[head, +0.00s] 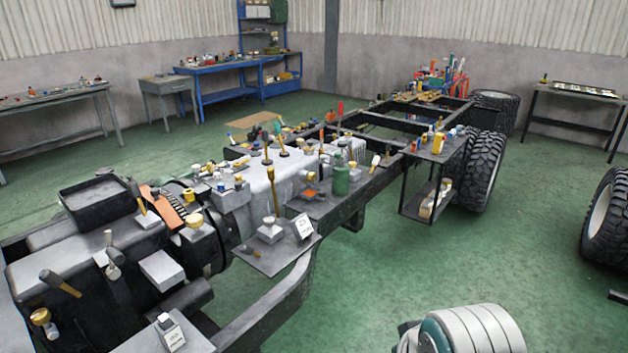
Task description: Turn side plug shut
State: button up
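The engine and chassis frame (285,298) run from the lower left to the back right in the head view. A brass-coloured plug or cap (40,317) sits low on the engine's near left side. Another yellow cap (194,221) sits higher, near the engine's right end. I cannot tell which of them is the side plug, or whether either is shut. A rounded white and teal part of my arm shows at the bottom right, apart from the chassis. My gripper is not in view.
A small plate (262,256) with a lever and white label juts from the chassis side. A black side shelf (430,172) holds bottles near the big tyre (484,170). Another tyre (606,222) stands at right. Green floor (500,250) is clear between the shelf and my arm.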

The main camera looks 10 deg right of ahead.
aim_at(312, 177)
jog(key=i+l, duration=0.1)
jog(key=i, duration=0.45)
jog(key=i+l+u, duration=0.1)
jog(key=i, duration=0.4)
jog(key=i+l+u, duration=0.1)
jog(key=i, duration=0.45)
jog(key=i+l, duration=0.2)
jog(key=i, duration=0.3)
jog(key=i+l+u, duration=0.1)
jog(key=i, duration=0.4)
jog(key=l, duration=0.05)
